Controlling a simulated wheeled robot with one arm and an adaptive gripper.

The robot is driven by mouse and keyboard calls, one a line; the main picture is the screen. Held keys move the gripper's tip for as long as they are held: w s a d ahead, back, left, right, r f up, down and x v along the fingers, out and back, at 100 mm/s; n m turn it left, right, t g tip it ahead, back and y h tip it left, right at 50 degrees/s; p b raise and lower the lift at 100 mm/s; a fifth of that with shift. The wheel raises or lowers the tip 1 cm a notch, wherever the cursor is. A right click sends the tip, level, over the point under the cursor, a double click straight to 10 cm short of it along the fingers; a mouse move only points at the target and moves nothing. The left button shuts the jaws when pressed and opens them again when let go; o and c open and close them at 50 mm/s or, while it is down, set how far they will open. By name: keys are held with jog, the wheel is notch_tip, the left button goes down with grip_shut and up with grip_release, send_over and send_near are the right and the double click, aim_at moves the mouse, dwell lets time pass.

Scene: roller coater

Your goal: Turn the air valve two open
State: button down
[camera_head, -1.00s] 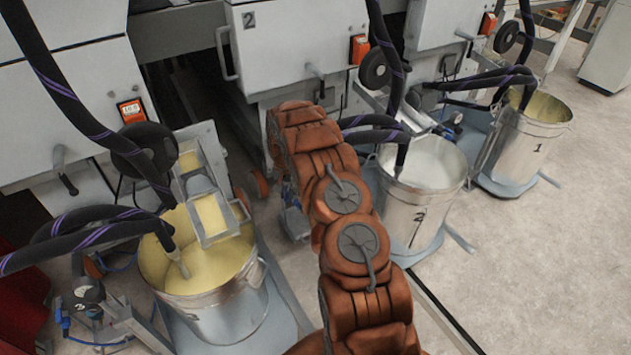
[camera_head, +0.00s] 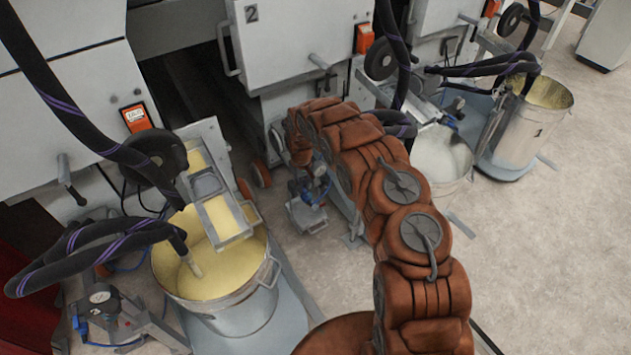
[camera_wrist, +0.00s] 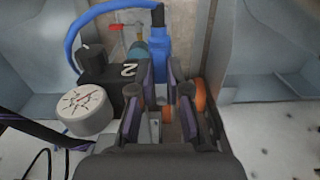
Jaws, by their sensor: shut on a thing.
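Air valve two (camera_wrist: 157,62) shows in the wrist view as a small unit with a blue fitting, a black block marked "2" and a round white gauge (camera_wrist: 84,109) on the left. A blue hose (camera_wrist: 75,35) loops from it. My gripper (camera_wrist: 168,88) is shut on part of the valve, just below the blue fitting. The gripped part is mostly hidden between the fingers. In the head view, the valve unit (camera_head: 313,188) is low beside my arm, partly covered by it, and my fingers cannot be made out there.
A bucket of yellow liquid (camera_head: 163,275) stands at the left. A bucket of white liquid (camera_head: 440,160) is partly behind my arm, and bucket 1 (camera_head: 520,135) is farther right. Machine cabinets (camera_head: 300,40) line the back. Floor at the right (camera_head: 570,240) is clear.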

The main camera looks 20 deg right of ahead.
jog(key=shift+w, duration=0.1)
dwell(0.4)
jog(key=c, duration=1.1)
grip_release()
jog(key=shift+r, duration=0.1)
notch_tip(320, 180, up, 12)
jog(key=shift+f, duration=0.1)
